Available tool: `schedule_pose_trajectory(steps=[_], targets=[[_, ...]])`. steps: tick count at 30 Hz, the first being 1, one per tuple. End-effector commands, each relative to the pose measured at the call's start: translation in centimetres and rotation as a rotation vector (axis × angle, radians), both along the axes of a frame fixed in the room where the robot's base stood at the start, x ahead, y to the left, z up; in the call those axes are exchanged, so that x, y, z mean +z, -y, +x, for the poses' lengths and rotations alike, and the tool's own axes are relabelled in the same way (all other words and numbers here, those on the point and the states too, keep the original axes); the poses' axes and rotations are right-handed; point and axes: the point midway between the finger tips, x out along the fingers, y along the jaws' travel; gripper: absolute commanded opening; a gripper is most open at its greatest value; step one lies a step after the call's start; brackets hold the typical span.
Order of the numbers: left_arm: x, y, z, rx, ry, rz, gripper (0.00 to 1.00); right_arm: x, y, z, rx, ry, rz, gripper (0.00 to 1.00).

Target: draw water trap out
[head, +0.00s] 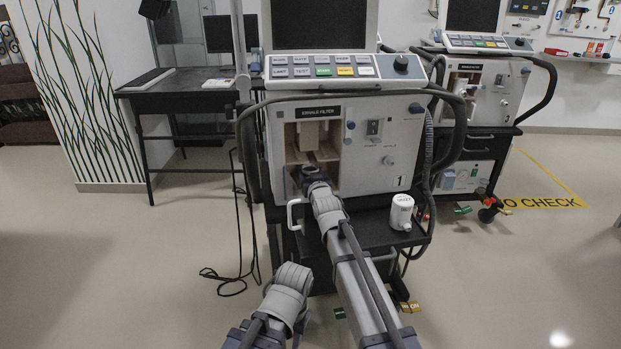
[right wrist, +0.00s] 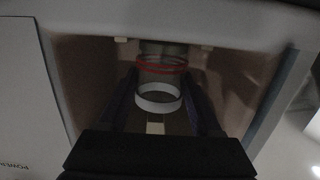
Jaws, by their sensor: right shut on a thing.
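The ventilator (head: 362,150) in front of me has an open bay (head: 325,152) under an "EXHALE FILTER" label. My right gripper (head: 312,172) reaches into the lower part of this bay. In the right wrist view, its two dark fingers stand on either side of a round, dim part with a red ring and a white ring, which looks like the water trap (right wrist: 158,97). The gripper is shut on it, inside the bay. In the head view the gripper and arm hide the trap. My left arm shows low in the head view, but its gripper does not.
A white labelled canister (head: 402,212) stands on the ventilator's dark shelf (head: 372,236), right of my right arm. A white handle (head: 294,214) is left of the arm. A second ventilator (head: 478,85) stands behind at right. Cables lie on the floor at left.

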Motion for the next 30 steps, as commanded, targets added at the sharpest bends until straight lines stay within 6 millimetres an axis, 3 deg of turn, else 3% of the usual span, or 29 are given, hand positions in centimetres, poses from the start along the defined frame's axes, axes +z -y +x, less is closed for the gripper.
schedule_pose_trajectory(steps=[23,30], targets=[[0.98,0.00,0.01,0.000,0.000,0.000,0.42,0.99,0.01,-0.03,0.000,0.000,0.000,0.10],[0.99,0.00,0.00,0.000,0.000,0.000,0.42,0.99,0.19,-0.90,0.000,0.000,0.000,0.10]])
